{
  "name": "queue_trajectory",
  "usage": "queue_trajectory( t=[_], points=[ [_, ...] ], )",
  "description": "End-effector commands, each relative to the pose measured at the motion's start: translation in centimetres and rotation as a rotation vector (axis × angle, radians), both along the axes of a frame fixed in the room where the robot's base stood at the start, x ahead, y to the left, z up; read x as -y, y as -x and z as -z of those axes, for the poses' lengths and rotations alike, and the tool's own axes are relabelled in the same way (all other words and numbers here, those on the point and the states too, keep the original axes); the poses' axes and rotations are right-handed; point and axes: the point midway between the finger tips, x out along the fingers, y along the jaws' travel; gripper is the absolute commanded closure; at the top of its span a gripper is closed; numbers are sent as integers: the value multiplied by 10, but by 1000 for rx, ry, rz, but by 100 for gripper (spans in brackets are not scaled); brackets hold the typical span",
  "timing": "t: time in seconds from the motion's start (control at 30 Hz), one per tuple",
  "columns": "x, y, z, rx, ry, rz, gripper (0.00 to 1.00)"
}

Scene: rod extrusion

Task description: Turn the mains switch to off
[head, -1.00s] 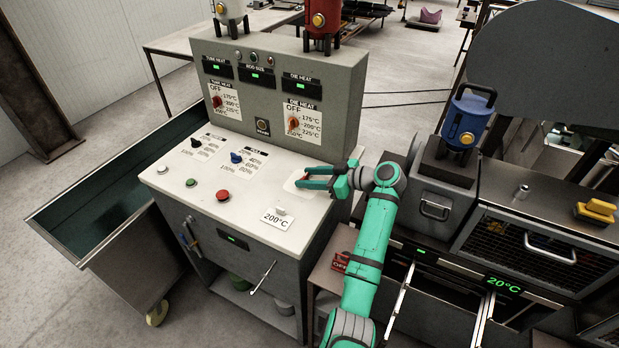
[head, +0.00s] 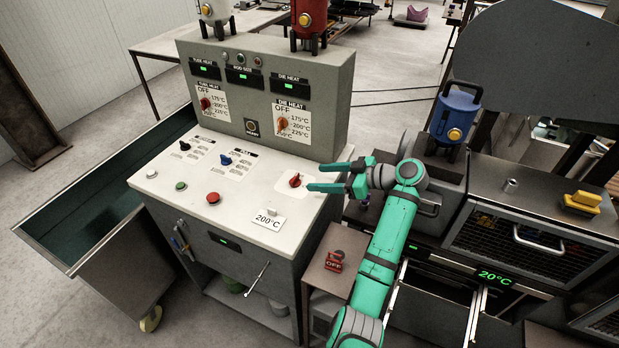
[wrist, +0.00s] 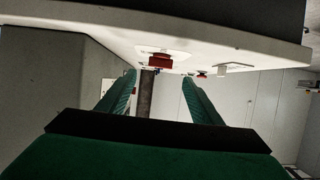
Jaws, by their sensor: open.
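A red rotary knob (head: 295,181) on a white plate sits at the right end of the console top; its label cannot be read, so I cannot tell for certain that it is the mains switch. My gripper (head: 316,178) is open and empty just right of this knob, fingers pointing at it with a small gap. In the wrist view, the red knob (wrist: 160,62) shows ahead, between and beyond the two green fingertips (wrist: 158,80). A separate red part marked OFF (head: 334,262) is on a low brown box below my arm.
The pale console top (head: 235,218) carries a red button (head: 213,198), a green button (head: 181,186), black and blue knobs and a 200°C card (head: 268,219). A grey upright panel (head: 330,90) stands behind. Machinery with a blue canister (head: 455,118) is at right.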

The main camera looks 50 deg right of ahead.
Motion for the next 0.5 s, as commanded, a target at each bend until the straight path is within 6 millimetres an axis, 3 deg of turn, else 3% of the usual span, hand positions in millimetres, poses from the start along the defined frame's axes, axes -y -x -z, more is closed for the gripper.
queue_trajectory(
  t=[0.2, 0.5],
  points=[
    [6, 21, -9, 0, 0, -1, 41],
    [7, 24, -10, 0, -1, -2, 41]
  ],
)
